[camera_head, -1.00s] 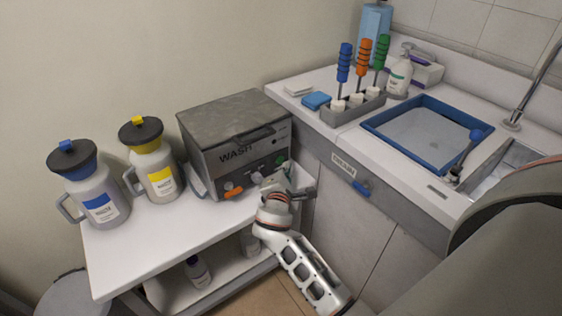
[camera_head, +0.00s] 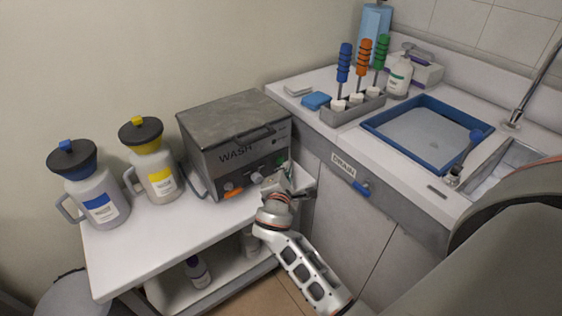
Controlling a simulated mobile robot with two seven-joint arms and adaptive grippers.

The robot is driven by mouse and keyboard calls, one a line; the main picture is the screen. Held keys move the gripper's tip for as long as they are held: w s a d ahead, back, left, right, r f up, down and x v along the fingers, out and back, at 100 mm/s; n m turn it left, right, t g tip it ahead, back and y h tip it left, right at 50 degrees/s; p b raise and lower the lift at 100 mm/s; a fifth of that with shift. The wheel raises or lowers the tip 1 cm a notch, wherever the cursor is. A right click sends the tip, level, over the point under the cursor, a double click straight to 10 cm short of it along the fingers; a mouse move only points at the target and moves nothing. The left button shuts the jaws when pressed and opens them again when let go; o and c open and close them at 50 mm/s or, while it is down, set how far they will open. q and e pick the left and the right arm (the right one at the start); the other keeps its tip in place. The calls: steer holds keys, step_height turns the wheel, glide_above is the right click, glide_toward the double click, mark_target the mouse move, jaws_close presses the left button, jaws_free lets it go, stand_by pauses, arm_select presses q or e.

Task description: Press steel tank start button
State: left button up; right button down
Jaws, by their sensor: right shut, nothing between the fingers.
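The steel tank (camera_head: 232,128), a grey box marked WASH with a dark lid, stands at the back right of the white cart. Its front panel has a green button (camera_head: 281,161) at the right and an orange control (camera_head: 232,189) at the lower left. My right gripper (camera_head: 282,174) is shut and empty, just in front of the panel's right part, close below the green button. I cannot tell whether it touches the panel. The gripper hides part of the panel's lower right. My left gripper is not in view.
A blue-labelled jug (camera_head: 100,200) and a yellow-labelled jug (camera_head: 156,172) stand left of the tank on the cart (camera_head: 150,238). The sink counter (camera_head: 315,130) is close on the right, with a DRAIN label and blue handle (camera_head: 361,188). The cart's front is clear.

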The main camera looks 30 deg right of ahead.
steer(key=shift+w, duration=0.1)
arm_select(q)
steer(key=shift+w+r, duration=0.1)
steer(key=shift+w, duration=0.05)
arm_select(e)
steer(key=shift+w, duration=0.3)
steer(key=shift+w+a, duration=0.1)
steer(key=shift+w, duration=0.4)
stand_by(0.7)
stand_by(0.3)
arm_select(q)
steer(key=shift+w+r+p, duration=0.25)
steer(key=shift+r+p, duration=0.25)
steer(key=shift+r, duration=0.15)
arm_select(e)
steer(key=shift+s, duration=0.9)
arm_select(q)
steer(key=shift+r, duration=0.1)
arm_select(e)
steer(key=shift+s, duration=0.1)
